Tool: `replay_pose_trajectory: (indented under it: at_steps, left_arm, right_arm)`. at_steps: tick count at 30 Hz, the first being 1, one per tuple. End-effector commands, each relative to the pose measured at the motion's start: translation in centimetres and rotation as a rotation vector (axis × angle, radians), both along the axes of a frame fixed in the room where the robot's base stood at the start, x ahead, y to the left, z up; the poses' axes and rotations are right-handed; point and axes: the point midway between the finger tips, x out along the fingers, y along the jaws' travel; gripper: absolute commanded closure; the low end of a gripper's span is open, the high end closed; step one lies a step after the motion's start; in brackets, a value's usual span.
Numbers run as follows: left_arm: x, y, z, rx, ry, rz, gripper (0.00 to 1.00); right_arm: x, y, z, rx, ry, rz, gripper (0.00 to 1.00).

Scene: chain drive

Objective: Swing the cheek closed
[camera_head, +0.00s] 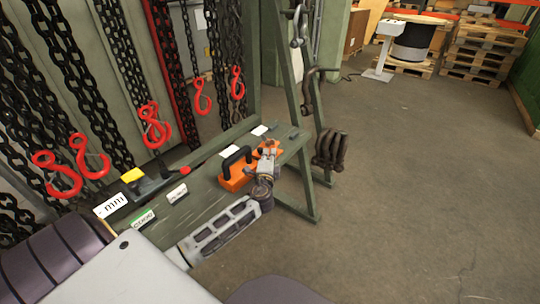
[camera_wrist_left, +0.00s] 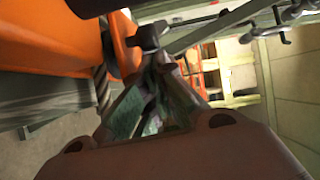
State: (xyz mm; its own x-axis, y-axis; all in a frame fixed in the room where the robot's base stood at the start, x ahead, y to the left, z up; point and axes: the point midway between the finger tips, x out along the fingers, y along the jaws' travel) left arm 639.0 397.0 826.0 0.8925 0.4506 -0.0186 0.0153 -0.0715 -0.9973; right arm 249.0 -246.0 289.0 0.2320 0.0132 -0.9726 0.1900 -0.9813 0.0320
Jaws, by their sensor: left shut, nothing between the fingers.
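An orange device with a black handle (camera_head: 234,178) sits on the green bench (camera_head: 190,209). I cannot make out a separate cheek on it or how far one stands open. My left gripper (camera_head: 268,158) is at the right end of the device, close against it or touching; I cannot tell which. The gripper is shut and empty, and it partly hides that end. In the left wrist view the orange body (camera_wrist_left: 45,35) fills the upper left, with a dark part along the top. The gripper fingers (camera_wrist_left: 155,95) are close beside it. My right gripper is not in view.
Red hooks (camera_head: 152,126) hang on black chains behind the bench. A black tool with a yellow part (camera_head: 133,175) and label cards (camera_head: 177,193) lie on the bench's left. Dark shackles (camera_head: 331,150) hang off the frame at right. The floor to the right is clear; pallets (camera_head: 480,50) stand far back.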

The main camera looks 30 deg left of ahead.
Motion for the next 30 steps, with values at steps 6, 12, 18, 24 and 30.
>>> replay_pose_trajectory:
  at_steps: [6,12,18,24,30]
  left_arm:
    - [-0.5,0.7,-0.1,0.002,0.001,-0.069,1.00]
    - [-0.9,1.4,0.0,0.000,-0.001,-0.092,1.00]
    - [-1.0,1.6,0.0,0.000,-0.001,-0.092,1.00]
    - [-1.0,1.6,0.0,0.000,0.000,-0.092,1.00]
    - [-0.9,1.6,0.1,0.000,-0.001,-0.092,1.00]
  right_arm:
    - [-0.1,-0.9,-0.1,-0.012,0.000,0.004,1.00]
    - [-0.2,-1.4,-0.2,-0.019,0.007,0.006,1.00]
    - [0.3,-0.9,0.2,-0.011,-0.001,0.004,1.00]
    - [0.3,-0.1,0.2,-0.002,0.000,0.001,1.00]
    - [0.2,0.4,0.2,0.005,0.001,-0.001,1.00]
